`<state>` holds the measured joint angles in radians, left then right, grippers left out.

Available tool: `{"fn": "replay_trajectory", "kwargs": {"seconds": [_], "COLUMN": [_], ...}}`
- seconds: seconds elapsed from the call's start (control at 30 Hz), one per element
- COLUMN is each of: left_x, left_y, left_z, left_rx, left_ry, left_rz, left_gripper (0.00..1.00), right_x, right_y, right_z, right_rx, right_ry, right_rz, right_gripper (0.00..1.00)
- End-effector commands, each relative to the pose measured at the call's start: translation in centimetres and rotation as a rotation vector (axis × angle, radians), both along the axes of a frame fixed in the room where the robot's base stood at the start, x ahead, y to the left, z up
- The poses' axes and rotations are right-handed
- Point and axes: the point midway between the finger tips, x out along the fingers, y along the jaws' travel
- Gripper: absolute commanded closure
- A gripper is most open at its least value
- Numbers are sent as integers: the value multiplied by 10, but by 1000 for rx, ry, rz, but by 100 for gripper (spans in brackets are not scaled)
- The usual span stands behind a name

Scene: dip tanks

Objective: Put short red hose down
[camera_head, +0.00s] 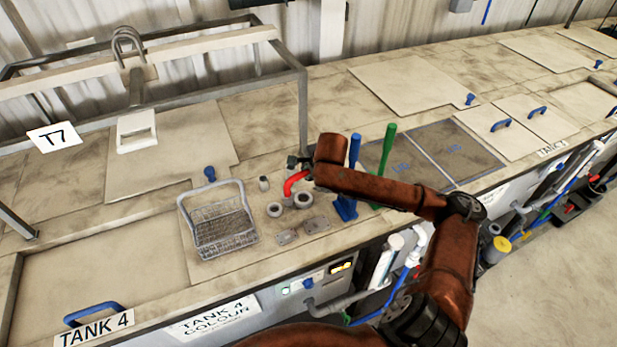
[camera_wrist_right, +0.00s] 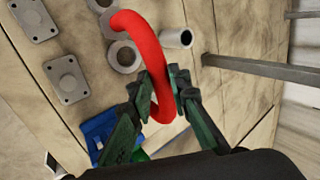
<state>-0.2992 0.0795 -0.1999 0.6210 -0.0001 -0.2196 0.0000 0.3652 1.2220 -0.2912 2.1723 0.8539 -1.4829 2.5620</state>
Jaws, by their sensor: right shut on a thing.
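The short red hose (camera_head: 293,182) is a curved red tube above the tank-top surface, next to several grey metal parts. It also shows in the right wrist view (camera_wrist_right: 149,45), arcing up and left from between the fingers. My right gripper (camera_head: 305,165) is shut on it; its dark green fingers (camera_wrist_right: 160,95) close around the hose in the wrist view. My brown wrist hides part of the gripper in the head view. I cannot tell whether the hose touches the surface. My left gripper is not in view.
Grey rings (camera_head: 303,199) and flat flanged plates (camera_head: 316,225) lie close by. A wire basket (camera_head: 224,228) stands to the left. A blue-handled tool (camera_head: 346,207) and a green-handled one (camera_head: 387,160) stand to the right. Bare surface lies behind the rings.

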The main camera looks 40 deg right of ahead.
Motion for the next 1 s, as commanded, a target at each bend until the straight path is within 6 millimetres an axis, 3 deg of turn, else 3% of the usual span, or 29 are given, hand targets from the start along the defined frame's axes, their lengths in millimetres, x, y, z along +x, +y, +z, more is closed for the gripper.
{"fn": "replay_trajectory", "kwargs": {"seconds": [0.17, 0.5, 0.87, 0.9, 1.0], "left_x": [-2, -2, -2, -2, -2], "left_y": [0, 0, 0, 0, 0], "left_z": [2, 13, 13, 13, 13], "left_rx": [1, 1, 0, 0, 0], "left_ry": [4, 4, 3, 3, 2], "left_rz": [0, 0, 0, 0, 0], "left_gripper": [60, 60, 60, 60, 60], "right_x": [6, 8, 8, 8, 8], "right_y": [-5, -9, -8, -8, -8], "right_z": [-7, -39, -43, -46, -45], "right_rx": [0, -1, 0, 1, 0], "right_ry": [-4, -4, -5, -1, -1], "right_rz": [-1, 0, 1, 1, 0], "right_gripper": [100, 100, 100, 82, 75]}}
